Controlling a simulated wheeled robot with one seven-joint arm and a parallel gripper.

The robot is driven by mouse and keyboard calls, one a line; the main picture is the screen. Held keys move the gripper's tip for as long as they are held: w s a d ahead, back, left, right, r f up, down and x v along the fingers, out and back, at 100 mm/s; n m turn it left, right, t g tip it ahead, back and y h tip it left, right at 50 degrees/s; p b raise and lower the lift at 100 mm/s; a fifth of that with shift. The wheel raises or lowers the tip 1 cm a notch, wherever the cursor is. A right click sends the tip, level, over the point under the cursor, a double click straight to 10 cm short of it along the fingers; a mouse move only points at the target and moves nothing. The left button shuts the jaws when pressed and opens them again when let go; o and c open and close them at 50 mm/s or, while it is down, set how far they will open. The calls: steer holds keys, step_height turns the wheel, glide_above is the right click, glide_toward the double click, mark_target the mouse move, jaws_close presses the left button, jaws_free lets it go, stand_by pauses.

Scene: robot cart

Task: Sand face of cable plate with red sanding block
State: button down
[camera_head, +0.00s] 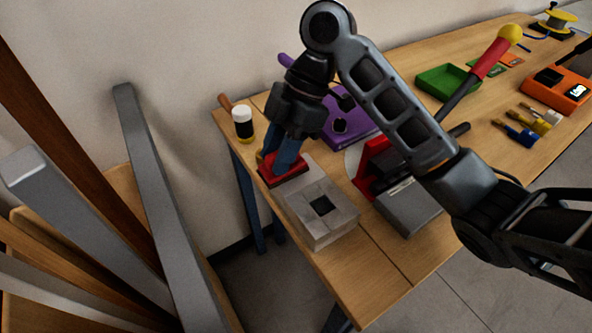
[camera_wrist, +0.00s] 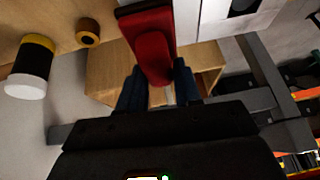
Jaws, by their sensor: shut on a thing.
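The red sanding block (camera_head: 284,176) is held between the blue fingers of my gripper (camera_head: 283,160) at the far left end of the workbench. In the wrist view the block (camera_wrist: 151,52) sits between both fingertips (camera_wrist: 158,82). The pale grey cable plate (camera_head: 343,219), with a dark square opening, lies at the bench's left edge. It also shows in the wrist view (camera_wrist: 213,20), partly cut off at the top. The block is at the plate's far end, beside or over its edge; I cannot tell whether they touch. The block's underside is hidden.
A black-and-white jar (camera_head: 243,123) stands left of my gripper. A purple case (camera_head: 347,124) is behind it. A red and grey vise-like thing (camera_head: 410,208) is right of the plate. A green tray (camera_head: 437,84), brushes (camera_head: 514,134) and an orange device (camera_head: 563,91) lie farther right.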

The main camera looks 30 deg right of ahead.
steer(key=shift+w, duration=0.15)
step_height(320, 180, up, 5)
steer(key=p, duration=0.4)
stand_by(0.6)
